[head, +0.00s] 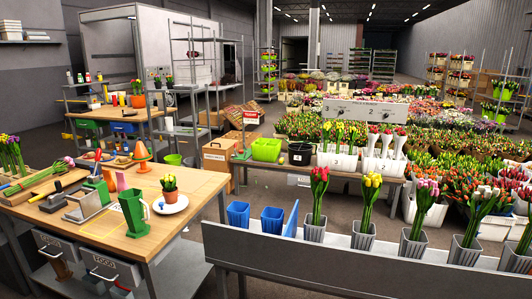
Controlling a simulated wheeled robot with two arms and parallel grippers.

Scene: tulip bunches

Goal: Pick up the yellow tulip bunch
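A yellow tulip bunch (371,184) stands upright in a grey ribbed vase (362,236) on the near grey rack, second from the left among the filled vases. Its blooms show clearly, and its lower stems are hidden in the vase. A red tulip bunch (319,179) is in the vase to its left, and a pink one (427,190) is in the vase to its right. More yellow tulips (340,128) stand in a white container farther back. Neither of my grippers is in view.
Two blue cups (272,219) and a blue panel (291,219) stand at the rack's left end. Floor shows between table and rack.

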